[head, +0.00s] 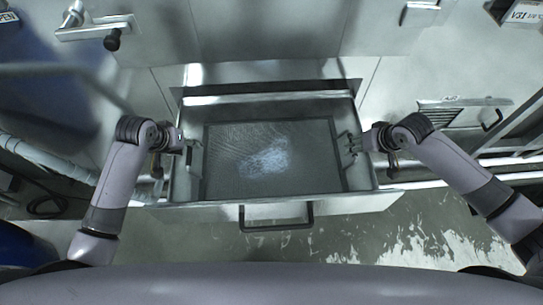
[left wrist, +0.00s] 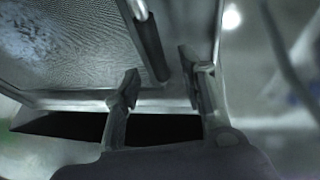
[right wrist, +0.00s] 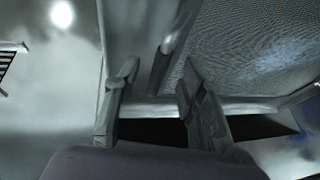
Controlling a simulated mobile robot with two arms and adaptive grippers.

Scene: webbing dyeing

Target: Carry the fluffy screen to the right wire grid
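The fluffy screen (head: 300,165) is a dark mesh panel with a pale fluffy patch in its middle. It lies flat in the open metal drawer (head: 381,200). My left gripper (head: 193,144) is at the screen's left side. In the left wrist view its fingers (left wrist: 160,82) are open, with a bar-shaped handle (left wrist: 148,45) just ahead between them. My right gripper (head: 352,143) is at the screen's right side. In the right wrist view its fingers (right wrist: 155,82) are open near a similar handle (right wrist: 176,38). I cannot identify the right wire grid.
The drawer's front has a dark pull handle (head: 276,226). Metal cabinet walls with a latch lever (head: 95,30) rise behind it. A slotted vent (head: 450,102) is at the right. The floor in front has pale, worn patches (head: 425,245).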

